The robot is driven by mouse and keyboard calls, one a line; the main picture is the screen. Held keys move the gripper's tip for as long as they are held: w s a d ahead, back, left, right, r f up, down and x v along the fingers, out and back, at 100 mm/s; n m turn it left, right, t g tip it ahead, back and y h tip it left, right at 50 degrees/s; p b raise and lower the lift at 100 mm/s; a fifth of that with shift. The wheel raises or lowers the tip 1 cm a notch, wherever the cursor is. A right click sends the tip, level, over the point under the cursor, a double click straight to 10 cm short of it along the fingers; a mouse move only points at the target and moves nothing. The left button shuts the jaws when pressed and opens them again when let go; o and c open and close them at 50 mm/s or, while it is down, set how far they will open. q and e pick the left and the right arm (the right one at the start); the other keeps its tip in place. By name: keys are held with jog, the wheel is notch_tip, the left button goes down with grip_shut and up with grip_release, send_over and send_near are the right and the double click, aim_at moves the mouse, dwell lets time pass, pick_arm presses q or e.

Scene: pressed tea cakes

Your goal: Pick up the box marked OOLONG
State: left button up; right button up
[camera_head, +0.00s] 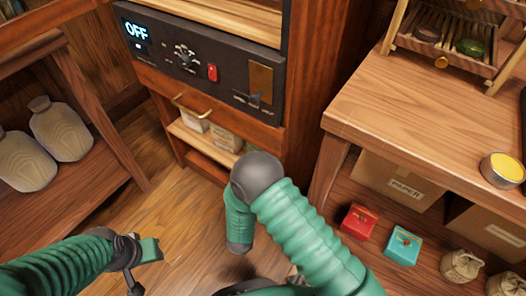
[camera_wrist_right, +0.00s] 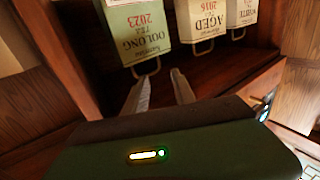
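The pale green box marked OOLONG (camera_wrist_right: 133,28) is at the top of the right wrist view, its red and dark lettering upside down. A metal loop handle (camera_wrist_right: 146,69) is on its near edge. My right gripper (camera_wrist_right: 160,80) is open, its two fingers apart and empty. The fingertips are close to the OOLONG box and handle; I cannot tell whether they touch. In the head view my right arm hides the right gripper and at least most of this box. My left gripper (camera_head: 140,265) is at the lower left, away from the boxes; its finger opening is unclear.
An AGED box (camera_wrist_right: 203,20) and a WHITE box (camera_wrist_right: 241,12) stand beside the OOLONG box. The shelf is under a drawer with a brass handle (camera_head: 190,106). A wooden table (camera_head: 415,110) stands at right, with red (camera_head: 358,221) and teal (camera_head: 403,246) boxes beneath.

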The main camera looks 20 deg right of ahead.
jog(key=b+x, duration=0.3)
jog(key=x, duration=0.3)
jog(key=b+x, duration=0.3)
jog(key=x, duration=0.4)
jog(key=shift+w+d+f+b, duration=0.15)
jog(key=shift+f+b, duration=0.05)
jog(key=shift+b, duration=0.15)
jog(key=shift+d+r, duration=0.1)
jog(key=shift+r, duration=0.05)
grip_shut()
dwell(0.4)
